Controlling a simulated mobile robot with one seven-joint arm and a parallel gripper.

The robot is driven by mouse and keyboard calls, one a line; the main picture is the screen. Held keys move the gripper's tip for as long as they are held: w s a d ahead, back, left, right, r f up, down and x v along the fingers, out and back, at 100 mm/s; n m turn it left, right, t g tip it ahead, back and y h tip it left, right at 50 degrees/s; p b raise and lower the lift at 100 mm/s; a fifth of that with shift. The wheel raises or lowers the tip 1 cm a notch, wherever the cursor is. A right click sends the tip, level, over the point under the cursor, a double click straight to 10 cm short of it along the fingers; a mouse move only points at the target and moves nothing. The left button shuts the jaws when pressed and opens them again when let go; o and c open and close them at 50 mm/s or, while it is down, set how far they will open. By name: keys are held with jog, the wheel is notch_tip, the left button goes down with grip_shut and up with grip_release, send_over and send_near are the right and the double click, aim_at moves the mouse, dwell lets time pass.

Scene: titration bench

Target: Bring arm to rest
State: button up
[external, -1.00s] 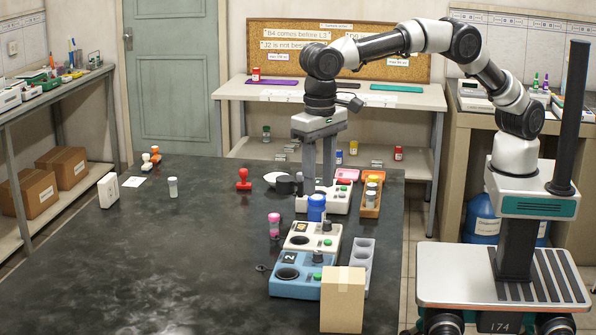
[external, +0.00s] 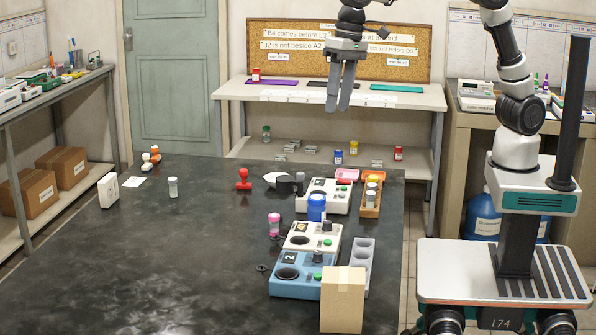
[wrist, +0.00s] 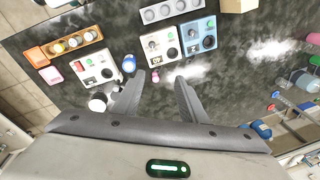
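My gripper (external: 338,104) hangs in the air above the dark bench (external: 110,270), fingers pointing down, high in front of the cork board. In the wrist view my gripper (wrist: 159,82) has its two fingers spread apart with nothing held between them. The arm is raised and bent, its upper part running out of the top of the external view. No bench object touches the fingers.
Below stand a blue-capped jar (external: 316,208), a white device (external: 325,197), a cream device (external: 313,239), a blue device (external: 300,275), an orange rack (external: 371,198), a grey rack (external: 361,262) and a cardboard box (external: 342,300). The bench's left front is clear.

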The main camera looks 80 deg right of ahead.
jog(key=s+d+r+n+t+p, duration=0.1)
jog(key=s+d+r, duration=0.2)
jog(key=s+d, duration=0.4)
jog(key=s+d+r+n+t, duration=0.1)
jog(key=s+d+r, duration=0.1)
jog(key=s+d, duration=0.5)
jog(key=s+d+f+n+t+h+p, duration=0.1)
jog(key=s+d+f+n+t, duration=0.1)
jog(key=s+d+f, duration=0.2)
jog(key=s+d, duration=0.3)
jog(key=s, duration=0.2)
jog(key=shift+s+d+n, duration=0.35)
jog(key=shift+d+n, duration=0.05)
jog(key=shift+f, duration=0.15)
notch_tip(320, 180, down, 28)
jog(key=b, duration=2.8)
jog(key=shift+f, duration=0.15)
